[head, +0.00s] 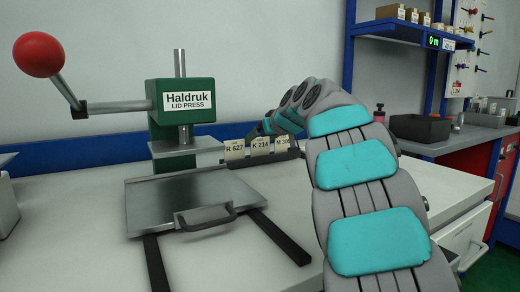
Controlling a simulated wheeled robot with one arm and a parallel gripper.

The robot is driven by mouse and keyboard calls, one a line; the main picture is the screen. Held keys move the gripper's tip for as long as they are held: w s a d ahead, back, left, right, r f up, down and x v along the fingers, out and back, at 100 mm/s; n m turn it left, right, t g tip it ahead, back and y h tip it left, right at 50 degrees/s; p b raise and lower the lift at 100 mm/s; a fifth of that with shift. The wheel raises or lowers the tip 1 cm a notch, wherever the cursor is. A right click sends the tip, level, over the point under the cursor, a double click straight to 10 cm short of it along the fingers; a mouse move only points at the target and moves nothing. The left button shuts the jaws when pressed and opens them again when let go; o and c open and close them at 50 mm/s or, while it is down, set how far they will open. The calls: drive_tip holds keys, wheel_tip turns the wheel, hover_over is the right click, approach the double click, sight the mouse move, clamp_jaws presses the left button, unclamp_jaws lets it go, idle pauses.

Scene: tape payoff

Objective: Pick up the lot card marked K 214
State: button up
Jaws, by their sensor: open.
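The lot card marked K 214 (260,147) stands upright in a dark slotted holder (262,160) behind the lid press plate. It is between the card marked R 627 (234,150) on its left and a card starting M 30 (282,145) on its right, whose last part is hidden by my arm. My gripper (256,131) is open, just above and behind the top of the cards in the picture. It is small and partly hidden by my wrist. I cannot tell whether it touches a card.
The green Haldruk lid press (182,103) with a red-knobbed lever (40,55) stands left of the cards. A metal plate with a handle (180,200) lies in front on two dark rails. A blue shelf (400,30) with small boxes is at the right.

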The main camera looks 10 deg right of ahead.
drive_tip(key=shift+c, duration=0.2)
drive_tip(key=c, duration=0.9)
